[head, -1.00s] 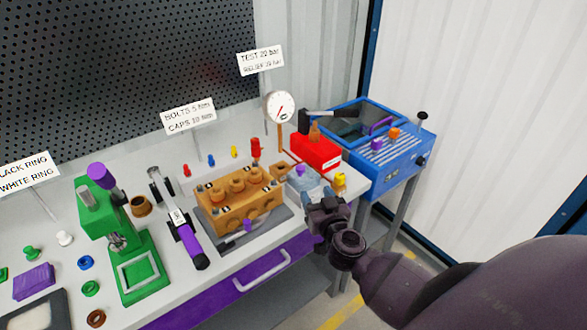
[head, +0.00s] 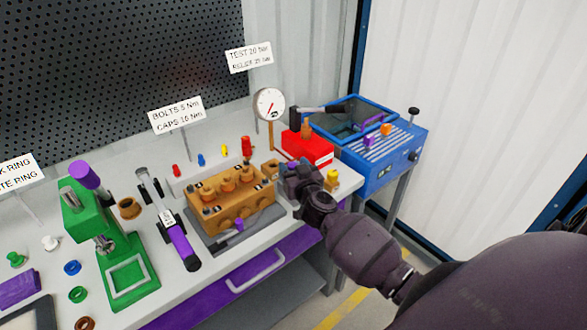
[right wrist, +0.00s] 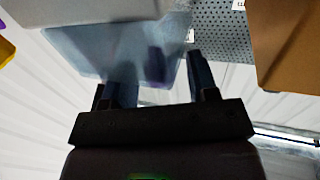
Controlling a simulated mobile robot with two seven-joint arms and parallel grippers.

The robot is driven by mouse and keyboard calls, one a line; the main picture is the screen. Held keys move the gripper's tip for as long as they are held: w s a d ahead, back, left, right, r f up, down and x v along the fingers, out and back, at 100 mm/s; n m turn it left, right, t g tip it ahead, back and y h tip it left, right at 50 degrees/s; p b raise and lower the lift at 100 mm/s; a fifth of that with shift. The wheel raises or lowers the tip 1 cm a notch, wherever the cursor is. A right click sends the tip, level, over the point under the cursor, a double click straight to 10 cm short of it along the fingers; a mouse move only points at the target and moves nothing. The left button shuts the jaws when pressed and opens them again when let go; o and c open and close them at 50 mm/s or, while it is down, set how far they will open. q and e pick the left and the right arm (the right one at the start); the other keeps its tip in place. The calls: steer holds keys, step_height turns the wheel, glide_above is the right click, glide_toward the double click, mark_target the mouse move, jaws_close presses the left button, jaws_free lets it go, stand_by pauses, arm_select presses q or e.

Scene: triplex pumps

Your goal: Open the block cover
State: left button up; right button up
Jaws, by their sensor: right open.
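The brown pump block (head: 228,200) with several round caps on top sits on a grey plate (head: 240,235) on the bench. A purple-tipped lever (head: 238,225) shows at its front. My right gripper (head: 294,180) is just right of the block, low over the bench. In the right wrist view my right gripper (right wrist: 160,80) is open, its fingers reaching toward a translucent blue-grey panel (right wrist: 95,48), perhaps the cover; I cannot tell whether they touch it. The brown block (right wrist: 285,45) shows at the right there. In the head view the gripper hides this panel. My left gripper is out of view.
A red box (head: 306,148) and a pressure gauge (head: 268,104) stand behind my gripper. A yellow part (head: 332,178) lies close to its right. A blue bin (head: 385,170) stands further right. A torque wrench (head: 170,225) and green press (head: 125,265) are left of the block.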

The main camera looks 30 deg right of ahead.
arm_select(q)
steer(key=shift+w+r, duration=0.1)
arm_select(e)
jaws_close()
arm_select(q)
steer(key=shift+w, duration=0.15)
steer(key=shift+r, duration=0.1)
